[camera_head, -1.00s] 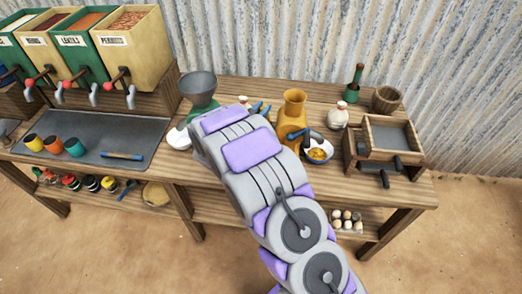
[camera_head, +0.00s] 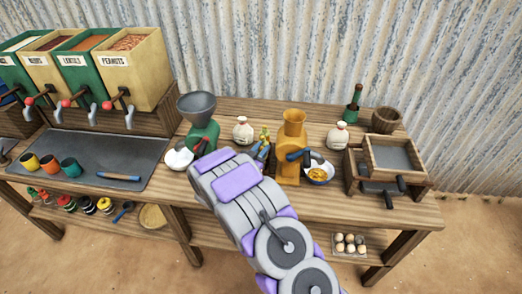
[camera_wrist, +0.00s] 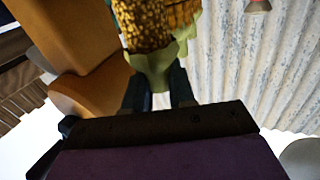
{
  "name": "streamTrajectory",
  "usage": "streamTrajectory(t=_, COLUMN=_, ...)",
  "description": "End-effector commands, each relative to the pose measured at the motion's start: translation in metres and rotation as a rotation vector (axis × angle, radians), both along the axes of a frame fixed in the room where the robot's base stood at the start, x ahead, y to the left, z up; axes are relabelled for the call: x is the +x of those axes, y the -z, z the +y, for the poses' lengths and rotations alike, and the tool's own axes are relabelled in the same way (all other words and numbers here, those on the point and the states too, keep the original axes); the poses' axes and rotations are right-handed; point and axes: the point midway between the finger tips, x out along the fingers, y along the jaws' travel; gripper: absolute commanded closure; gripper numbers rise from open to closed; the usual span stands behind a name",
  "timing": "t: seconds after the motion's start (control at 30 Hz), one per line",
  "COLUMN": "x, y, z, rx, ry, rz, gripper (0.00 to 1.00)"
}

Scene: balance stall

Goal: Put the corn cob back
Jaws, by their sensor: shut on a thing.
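A yellow-brown corn cob (camera_wrist: 145,22) with a pale green husk (camera_wrist: 152,66) fills the top of the wrist view. My gripper (camera_wrist: 160,90) is shut on the husk end, with its dark fingers on either side. In the head view the cob (camera_head: 265,135) shows small above my gripper (camera_head: 260,152), just left of the orange grinder (camera_head: 292,142). A second patch of kernels lies beside the cob in the wrist view; I cannot tell whether it is another cob. My arm hides the bench below the gripper, and I cannot tell whether the cob touches anything.
A green grinder (camera_head: 203,130) and a white bottle (camera_head: 243,131) stand left of the gripper. Right are a bowl (camera_head: 319,172), another bottle (camera_head: 338,136) and a wooden box mill (camera_head: 392,160). Grain bins (camera_head: 133,65) stand far left. The bench's front edge (camera_head: 350,208) is fairly clear.

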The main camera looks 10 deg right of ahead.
Motion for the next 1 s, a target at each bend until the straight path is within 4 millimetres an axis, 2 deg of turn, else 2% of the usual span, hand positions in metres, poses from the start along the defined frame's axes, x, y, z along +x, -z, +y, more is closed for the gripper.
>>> streamTrajectory(t=0.1, x=0.0, y=0.002, z=0.001, rx=-0.001, ry=-0.001, rz=0.001, gripper=1.0)
streamTrajectory(t=0.13, x=0.0, y=0.002, z=0.001, rx=-0.001, ry=-0.001, rz=0.001, gripper=0.73)
streamTrajectory(t=0.37, x=0.0, y=0.001, z=0.001, rx=0.0, ry=-0.001, rz=0.0, gripper=0.51)
streamTrajectory(t=0.73, x=-0.003, y=-0.001, z=0.004, rx=0.001, ry=-0.002, rz=0.001, gripper=0.5)
streamTrajectory(t=1.0, x=-0.036, y=-0.001, z=0.033, rx=0.001, ry=-0.006, rz=0.005, gripper=0.5)
